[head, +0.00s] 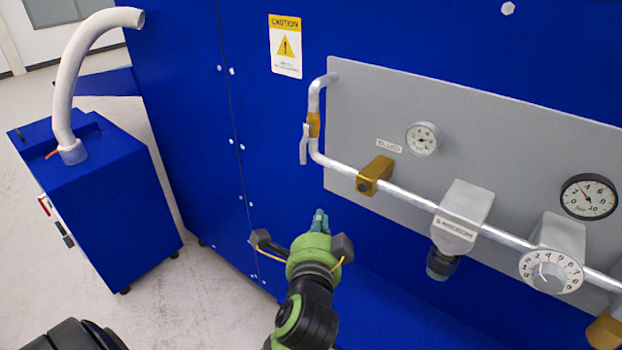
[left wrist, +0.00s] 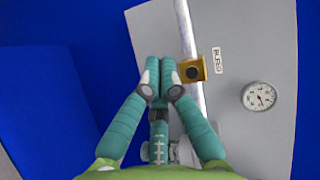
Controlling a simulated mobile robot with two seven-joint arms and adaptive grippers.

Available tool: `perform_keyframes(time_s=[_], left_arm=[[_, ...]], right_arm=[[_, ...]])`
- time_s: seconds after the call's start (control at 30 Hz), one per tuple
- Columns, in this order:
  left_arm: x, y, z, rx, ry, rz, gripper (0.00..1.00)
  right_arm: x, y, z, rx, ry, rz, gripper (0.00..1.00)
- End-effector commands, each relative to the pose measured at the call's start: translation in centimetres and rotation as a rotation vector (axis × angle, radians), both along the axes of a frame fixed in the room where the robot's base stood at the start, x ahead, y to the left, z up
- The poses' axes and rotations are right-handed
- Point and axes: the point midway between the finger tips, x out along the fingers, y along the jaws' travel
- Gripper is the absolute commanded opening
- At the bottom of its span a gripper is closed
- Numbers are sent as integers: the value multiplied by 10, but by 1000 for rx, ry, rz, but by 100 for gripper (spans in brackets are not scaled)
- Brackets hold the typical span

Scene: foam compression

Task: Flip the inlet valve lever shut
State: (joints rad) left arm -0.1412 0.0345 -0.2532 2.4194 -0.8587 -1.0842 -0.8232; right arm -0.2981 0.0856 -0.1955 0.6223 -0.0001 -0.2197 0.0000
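The inlet valve is a brass body (head: 314,125) on the vertical part of a silver pipe, at the left edge of a grey panel. Its silver lever (head: 304,145) points down beside the pipe, roughly parallel to it. The lever does not show in the left wrist view. My left gripper (head: 319,220) is below the valve and lever, apart from them, in front of the blue cabinet. In the left wrist view its teal fingers (left wrist: 158,75) are together at the tips, with nothing visible between them. My right gripper is not in view.
The pipe (head: 405,198) runs right past a brass block (head: 375,175), a regulator (head: 463,215) and a numbered dial (head: 551,270). Two gauges (head: 421,139) (head: 589,196) sit above it. A blue unit with a white hose (head: 66,85) stands left. The space left of the lever is clear.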

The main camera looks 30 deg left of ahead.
Motion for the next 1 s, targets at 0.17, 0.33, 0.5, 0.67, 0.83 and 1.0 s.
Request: perform_keyframes(time_s=[0.17, 0.33, 0.5, 0.67, 0.83, 1.0], left_arm=[[6, 0, 38, 161, -58, 13, 0], [6, 0, 43, 183, -65, 16, 0], [6, 1, 42, 181, -64, 16, 0], [14, 5, 43, 182, -62, 15, 0], [38, 18, 46, 185, -62, 16, 0], [71, 37, 46, 183, -61, 17, 0]], right_arm=[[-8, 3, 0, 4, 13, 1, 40], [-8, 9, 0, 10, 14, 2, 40], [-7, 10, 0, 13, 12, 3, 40], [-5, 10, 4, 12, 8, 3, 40], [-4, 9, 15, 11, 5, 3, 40], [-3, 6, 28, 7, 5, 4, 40]])
